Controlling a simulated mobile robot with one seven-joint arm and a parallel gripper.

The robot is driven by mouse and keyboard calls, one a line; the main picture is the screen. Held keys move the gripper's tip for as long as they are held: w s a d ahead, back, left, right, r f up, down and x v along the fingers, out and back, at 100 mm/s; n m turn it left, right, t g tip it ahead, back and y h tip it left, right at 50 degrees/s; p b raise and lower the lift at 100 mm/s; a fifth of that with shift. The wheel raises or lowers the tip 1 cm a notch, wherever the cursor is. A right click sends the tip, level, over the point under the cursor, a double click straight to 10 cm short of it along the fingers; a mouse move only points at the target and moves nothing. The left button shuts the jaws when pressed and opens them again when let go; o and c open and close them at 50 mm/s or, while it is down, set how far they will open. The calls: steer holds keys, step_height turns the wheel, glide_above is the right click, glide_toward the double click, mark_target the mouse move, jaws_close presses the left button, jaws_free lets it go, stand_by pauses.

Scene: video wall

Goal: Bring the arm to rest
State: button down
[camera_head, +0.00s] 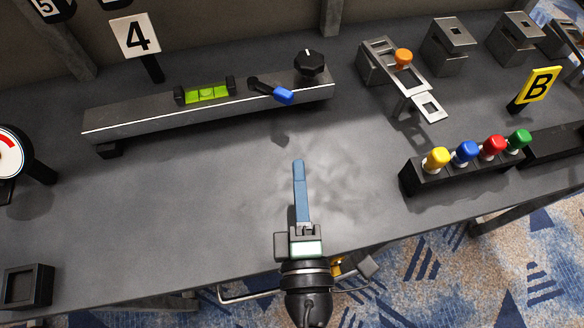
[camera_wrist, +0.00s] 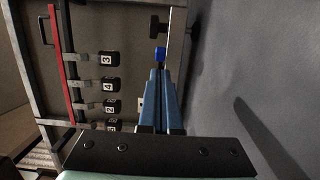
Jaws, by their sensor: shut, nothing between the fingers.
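My gripper (camera_head: 299,164) is in the middle of the head view, its blue fingers closed together and pointing away from the front edge over the grey table (camera_head: 230,200). Nothing is between the fingers. In the wrist view the blue fingers (camera_wrist: 159,72) also lie together. My arm comes in from the bottom of the head view. The fingertips are apart from the long beam and the other fixtures in the head view. How high the gripper is above the table is hard to tell.
A beam (camera_head: 130,119) with a green level (camera_head: 207,93), blue-tipped lever (camera_head: 283,96) and black knob (camera_head: 309,63) lies behind. Right are a block of coloured knobs (camera_head: 412,182) and a bracket with an orange knob (camera_head: 403,57). A gauge (camera_head: 10,153) and black box (camera_head: 27,287) stand left.

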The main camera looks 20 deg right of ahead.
stand_by(0.5)
steer(key=w+a+r+m+t+h, duration=0.1)
steer(key=w+r+m, duration=0.3)
steer(key=r, duration=0.5)
steer(key=w+a+r+m+t, duration=0.1)
steer(key=w+r+m+t, duration=0.15)
steer(key=r+m, duration=0.4)
steer(key=w+a+r+m+h, duration=0.1)
steer(key=w+r+m, duration=0.25)
steer(key=r, duration=0.65)
steer(key=s+a+r+t+y, duration=0.3)
steer(key=r, duration=0.8)
steer(key=s+a+r+t+y, duration=0.2)
steer(key=a+r+t+y, duration=0.15)
steer(key=r, duration=0.75)
step_height(320, 180, up, 23)
steer(key=p, duration=2.2)
steer(key=shift+f+m+y, duration=0.2)
steer(key=shift+m+y, duration=0.1)
steer(key=shift+y, duration=0.05)
steer(key=shift+s, duration=0.1)
